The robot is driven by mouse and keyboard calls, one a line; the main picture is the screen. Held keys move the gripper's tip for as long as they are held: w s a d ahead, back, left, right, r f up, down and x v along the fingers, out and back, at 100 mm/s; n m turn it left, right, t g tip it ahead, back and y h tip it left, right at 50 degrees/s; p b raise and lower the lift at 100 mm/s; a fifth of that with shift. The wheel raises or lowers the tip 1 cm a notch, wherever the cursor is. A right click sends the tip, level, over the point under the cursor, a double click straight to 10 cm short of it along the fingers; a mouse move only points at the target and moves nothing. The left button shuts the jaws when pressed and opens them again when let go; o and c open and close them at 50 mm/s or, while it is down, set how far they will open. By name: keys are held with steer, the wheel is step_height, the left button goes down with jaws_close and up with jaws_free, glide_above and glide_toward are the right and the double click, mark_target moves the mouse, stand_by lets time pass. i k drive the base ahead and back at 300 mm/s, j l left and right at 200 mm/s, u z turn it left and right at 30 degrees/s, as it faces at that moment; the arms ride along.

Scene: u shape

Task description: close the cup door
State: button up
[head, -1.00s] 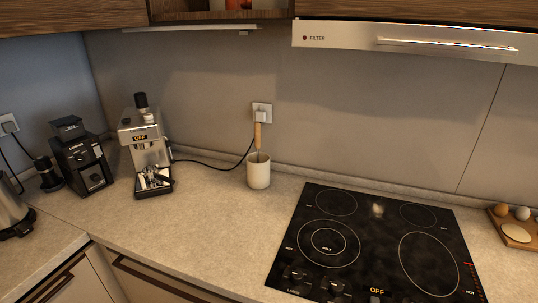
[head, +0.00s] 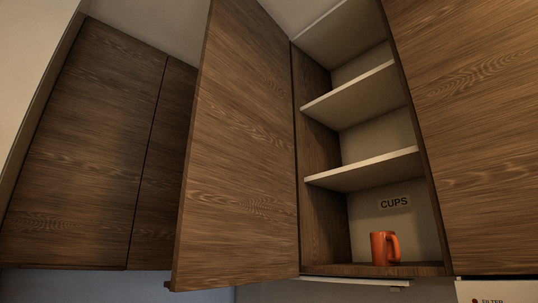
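The cup door (head: 240,155) is a dark wood-grain cabinet door. It stands open, swung out on the left side of its cabinet. The open cupboard shows pale shelves (head: 365,170) and a "CUPS" label (head: 395,202) on its back wall. An orange mug (head: 384,248) stands on the cupboard floor, its handle to the right. My gripper is not in view.
Closed wood doors (head: 80,145) fill the left side, and another closed wood door (head: 475,120) is on the right. The filter hood (head: 497,291) edges in at the bottom right. The counter is out of view.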

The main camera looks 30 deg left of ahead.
mark_target(238, 217)
steer(key=k+j, duration=0.1)
steer(key=j, duration=0.35)
steer(key=k+j, duration=0.1)
steer(key=j, duration=0.35)
steer(key=k+j, duration=0.1)
steer(key=j, duration=0.3)
steer(key=k+j+z, duration=0.1)
steer(key=j, duration=0.35)
steer(key=k+j, duration=0.1)
steer(key=j, duration=0.35)
steer(key=k+j, duration=0.1)
steer(key=j, duration=0.3)
steer(key=k+j, duration=0.15)
steer(key=j, duration=0.3)
steer(key=k+j, duration=0.1)
steer(key=j, duration=0.35)
steer(key=z, duration=0.05)
